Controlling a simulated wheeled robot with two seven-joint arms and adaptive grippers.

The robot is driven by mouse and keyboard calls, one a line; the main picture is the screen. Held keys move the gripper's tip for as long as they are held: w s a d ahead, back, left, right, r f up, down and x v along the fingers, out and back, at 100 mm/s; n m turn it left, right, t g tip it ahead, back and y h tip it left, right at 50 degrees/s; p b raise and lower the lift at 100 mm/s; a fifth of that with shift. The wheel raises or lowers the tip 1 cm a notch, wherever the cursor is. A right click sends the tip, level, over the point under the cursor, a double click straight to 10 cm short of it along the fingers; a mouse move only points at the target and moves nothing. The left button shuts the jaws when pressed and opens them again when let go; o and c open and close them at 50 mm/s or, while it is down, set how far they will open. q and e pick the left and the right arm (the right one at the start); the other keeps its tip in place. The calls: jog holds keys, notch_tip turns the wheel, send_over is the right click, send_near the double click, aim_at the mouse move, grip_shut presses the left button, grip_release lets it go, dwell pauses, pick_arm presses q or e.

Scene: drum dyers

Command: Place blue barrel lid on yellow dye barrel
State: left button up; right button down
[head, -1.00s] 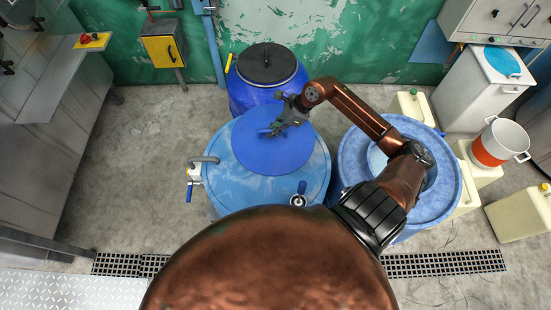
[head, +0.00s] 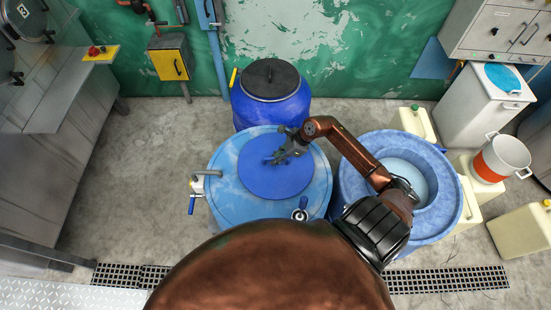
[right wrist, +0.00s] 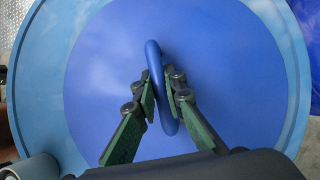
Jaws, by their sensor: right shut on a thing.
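The blue barrel lid (head: 266,183) is a flat round disc with a loop handle (right wrist: 153,62). My right gripper (head: 280,158) is shut on that handle; both fingers close around it in the right wrist view (right wrist: 162,92). The lid is over the top of the large light-blue barrel (head: 225,205), roughly central and covering its opening. I cannot tell whether the lid touches the barrel top. No yellow dye shows; whatever is in this barrel is hidden under the lid. My left gripper is not in view.
A second blue barrel (head: 447,200) stands open at the right, pale inside. A darker blue barrel (head: 285,112) with a black lid stands behind. A tap (head: 300,212) and a pipe (head: 205,173) stick out at the middle barrel's rim. Cream canisters (head: 523,220) stand far right.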

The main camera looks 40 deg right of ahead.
jog(key=shift+f, duration=0.1)
jog(key=c, duration=2)
grip_release()
jog(key=b+v, duration=0.2)
jog(key=v, duration=1)
jog(key=shift+a, duration=0.1)
